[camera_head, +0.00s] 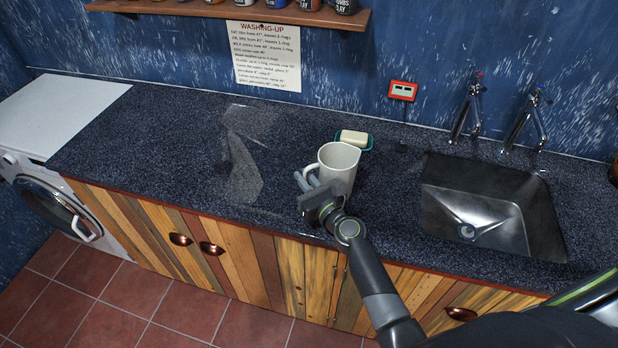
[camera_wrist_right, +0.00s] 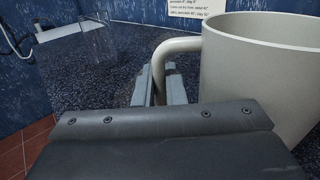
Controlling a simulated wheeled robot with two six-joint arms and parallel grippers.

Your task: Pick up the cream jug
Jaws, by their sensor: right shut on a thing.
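The cream jug (camera_head: 340,164) stands upright on the dark speckled counter near its middle, with its handle pointing left. It also fills the right side of the right wrist view (camera_wrist_right: 262,70). My right gripper (camera_head: 307,181) is at the jug's left front side, with its fingers around the handle. In the right wrist view the two fingers (camera_wrist_right: 160,92) are shut on the handle. Whether the jug's base touches the counter is hard to tell. My left gripper is not in view.
A soap bar (camera_head: 354,138) in a green dish sits just behind the jug. A metal sink (camera_head: 487,205) with two taps lies to the right. A clear, glass-like shape (camera_head: 243,160) is on the counter to the left. A white washing machine (camera_head: 50,190) stands at far left.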

